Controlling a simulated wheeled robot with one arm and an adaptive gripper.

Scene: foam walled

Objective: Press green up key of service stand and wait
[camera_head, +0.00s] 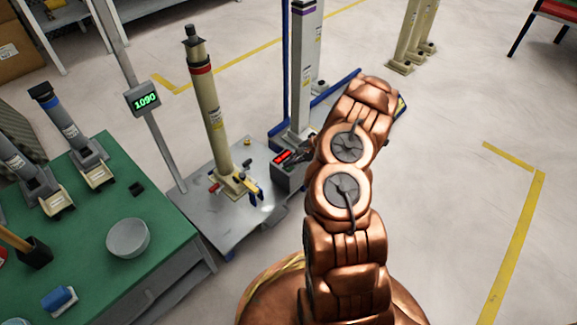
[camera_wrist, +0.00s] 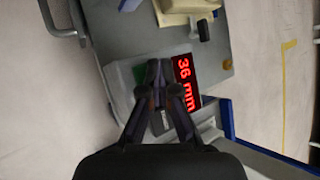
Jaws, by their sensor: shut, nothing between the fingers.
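The service stand is a grey column (camera_head: 304,75) with a grey control box (camera_head: 288,178) at its foot. Its red-lit display (camera_head: 283,156) shows on the box; in the wrist view the display (camera_wrist: 187,82) reads "36 mm", turned sideways. A green key (camera_wrist: 140,74) shows beside the display, partly hidden behind my fingers. My gripper (camera_wrist: 158,66) is shut and empty, its fingertips over the box between the green key and the display. I cannot tell whether they touch the key. In the head view my gripper (camera_head: 304,151) is small and dark beside the box.
A beige cylinder unit (camera_head: 211,115) stands upright on a grey platform (camera_head: 205,219) left of the stand. A scale readout (camera_head: 146,100) shows 1090. A green table (camera_head: 150,200) with a bowl (camera_head: 128,238) is at the left.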

